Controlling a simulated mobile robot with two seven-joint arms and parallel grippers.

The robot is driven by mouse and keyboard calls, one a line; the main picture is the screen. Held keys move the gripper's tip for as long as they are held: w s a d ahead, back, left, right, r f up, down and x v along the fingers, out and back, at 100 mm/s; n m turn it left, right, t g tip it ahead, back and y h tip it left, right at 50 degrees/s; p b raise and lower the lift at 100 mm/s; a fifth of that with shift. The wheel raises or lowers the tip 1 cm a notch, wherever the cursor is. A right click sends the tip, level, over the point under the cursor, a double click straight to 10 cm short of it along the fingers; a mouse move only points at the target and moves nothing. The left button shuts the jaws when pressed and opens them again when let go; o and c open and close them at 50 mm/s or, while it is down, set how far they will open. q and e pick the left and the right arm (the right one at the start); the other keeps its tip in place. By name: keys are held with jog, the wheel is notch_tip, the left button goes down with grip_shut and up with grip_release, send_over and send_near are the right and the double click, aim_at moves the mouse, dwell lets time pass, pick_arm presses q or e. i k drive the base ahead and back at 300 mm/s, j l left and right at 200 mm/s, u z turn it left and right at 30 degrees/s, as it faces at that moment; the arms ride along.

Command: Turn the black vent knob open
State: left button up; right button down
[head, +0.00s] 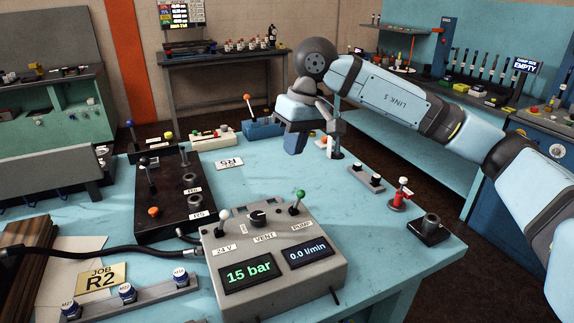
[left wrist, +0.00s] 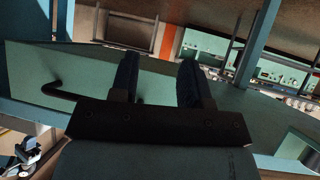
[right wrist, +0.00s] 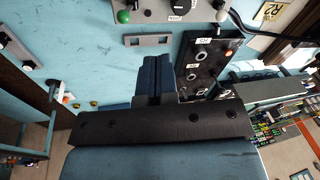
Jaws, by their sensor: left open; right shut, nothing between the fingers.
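The black vent knob (head: 257,218) sits on top of the grey control box (head: 222,241), above the VENT label, between a white-tipped lever (head: 225,216) and a green-tipped lever (head: 299,197). The box displays read 15 bar and 0.0 l/min. My right gripper (head: 296,143) is above the table, behind the box and well apart from the knob. Its fingers are shut and empty, as the right wrist view (right wrist: 155,75) shows. The knob appears at the top of that view (right wrist: 178,3), partly cut off. My left gripper (left wrist: 158,80) shows only in its wrist view, open and empty.
A black manifold block (head: 170,205) with ports stands left of the box. A black hose (head: 110,252) runs in from the left. A rail with blue caps (head: 128,293) lies in front. A red valve (head: 400,195) stands at the right edge. Mid-table is fairly clear.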

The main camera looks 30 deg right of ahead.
aim_at(257, 218)
jog(key=k, duration=1)
